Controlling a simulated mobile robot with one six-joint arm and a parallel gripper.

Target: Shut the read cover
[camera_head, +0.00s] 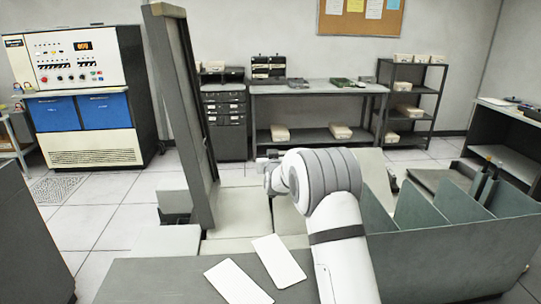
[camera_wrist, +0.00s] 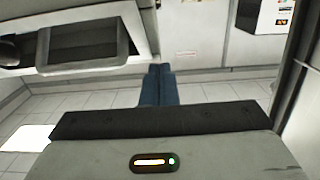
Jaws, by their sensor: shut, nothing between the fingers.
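The read cover appears to be the tall grey panel (camera_head: 183,110) standing upright and open left of my arm in the head view. Its lower end meets the pale top of the machine (camera_head: 240,212). My gripper (camera_head: 262,168) is partly hidden behind my white wrist, to the right of the panel and apart from it. In the wrist view my gripper (camera_wrist: 158,72) has its two dark fingers together with nothing between them. A dark slanted edge (camera_wrist: 297,75) at the right of that view may be the cover; I cannot tell.
Two white cards (camera_head: 238,283) lie on the grey front surface. Grey upright dividers (camera_head: 425,208) stand close to the right of my arm. A console with blue panels (camera_head: 80,110) stands at the back left. A bench (camera_head: 318,88) and a shelf rack (camera_head: 412,100) stand at the back.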

